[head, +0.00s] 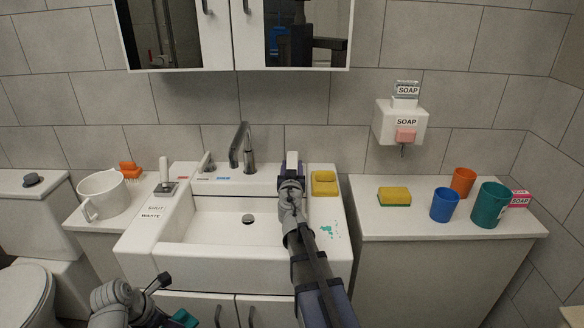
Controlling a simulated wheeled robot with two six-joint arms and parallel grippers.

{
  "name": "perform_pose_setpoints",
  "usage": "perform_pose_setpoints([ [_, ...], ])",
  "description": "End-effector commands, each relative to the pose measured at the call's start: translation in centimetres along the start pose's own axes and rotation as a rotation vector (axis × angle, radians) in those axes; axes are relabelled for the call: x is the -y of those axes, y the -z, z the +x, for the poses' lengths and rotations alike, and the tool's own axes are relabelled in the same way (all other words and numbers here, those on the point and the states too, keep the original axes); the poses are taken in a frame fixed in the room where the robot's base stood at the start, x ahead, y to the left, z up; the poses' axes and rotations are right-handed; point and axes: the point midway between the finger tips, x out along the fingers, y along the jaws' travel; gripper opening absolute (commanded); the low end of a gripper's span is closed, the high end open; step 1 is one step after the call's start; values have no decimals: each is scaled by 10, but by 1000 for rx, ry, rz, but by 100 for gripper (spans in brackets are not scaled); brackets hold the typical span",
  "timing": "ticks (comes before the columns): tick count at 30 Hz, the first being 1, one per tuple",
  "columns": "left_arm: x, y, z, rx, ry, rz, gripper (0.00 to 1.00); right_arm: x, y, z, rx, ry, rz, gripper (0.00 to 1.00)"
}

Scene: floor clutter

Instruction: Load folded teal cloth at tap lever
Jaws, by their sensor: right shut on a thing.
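The chrome tap (243,150) stands at the back of the white sink. A small pale lever (206,162) stands left of it, above red and blue labels. My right gripper (291,178) is at the back right of the sink, shut on a white upright piece (292,159); I cannot tell whether this is a tap lever. A teal piece (184,318), possibly the folded cloth, shows at the bottom edge beside my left gripper (162,300). The picture edge cuts off most of it. I cannot tell whether the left gripper holds it.
A white-handled lever (165,172) stands by the WASTE label. A yellow sponge (324,183) and teal spots (328,231) are on the sink's right ledge. The right counter (400,222) holds another sponge (394,196) and blue, orange and teal cups. The basin (220,228) is empty.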

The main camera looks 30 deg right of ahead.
Motion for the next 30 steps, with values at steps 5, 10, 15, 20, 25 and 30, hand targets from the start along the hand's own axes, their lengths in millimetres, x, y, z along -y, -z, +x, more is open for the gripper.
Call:
perform_pose_setpoints([
  [5, 0, 0, 0, 0, 0, 0, 0, 0, 0, 0, 0, 0, 0, 0],
  [10, 0, 0, 0, 0, 0, 0, 0, 0, 0, 0, 0, 0, 0, 0],
  [15, 0, 0, 0, 0, 0, 0, 0, 0, 0, 0, 0, 0, 0, 0],
  [20, 0, -2, -5, 0, 0, 0, 0, 0, 3, 0, 10, -2, 1, 0],
  [25, 0, -8, -18, 0, 0, 0, 0, -2, 9, 0, 51, -7, 3, 0],
  [30, 0, -11, -27, 0, 0, 0, 0, -2, 10, 1, 88, -7, 1, 0],
])
